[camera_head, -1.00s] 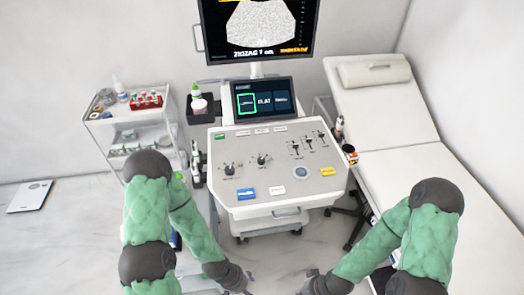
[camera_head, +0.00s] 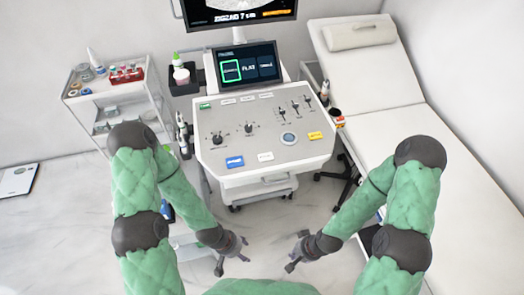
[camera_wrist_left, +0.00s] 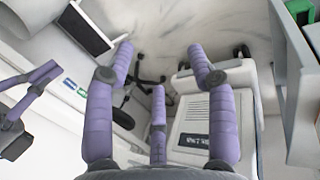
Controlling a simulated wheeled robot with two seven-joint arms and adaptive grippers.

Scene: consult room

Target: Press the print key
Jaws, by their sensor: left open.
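The console panel (camera_head: 268,178) of a white ultrasound cart is ahead of my grippers. It carries a blue key (camera_head: 235,162), a white key (camera_head: 265,157), a yellow key (camera_head: 315,136), a green key (camera_head: 205,106) and small white keys along its back. Their labels are too small to read, so I cannot tell which is the print key. My left gripper (camera_head: 232,258) is open and empty, in front of and below the panel's front edge. Its spread purple fingers fill the left wrist view (camera_wrist_left: 160,62). My right gripper (camera_head: 294,253) is also spread and empty, apart from the panel.
Knobs (camera_head: 217,139), sliders and a round control (camera_head: 288,138) share the panel. A small screen (camera_head: 247,68) stands behind it. A shelf trolley (camera_head: 108,98) is on the left, an examination couch (camera_head: 375,85) on the right. Between grippers and panel is free air.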

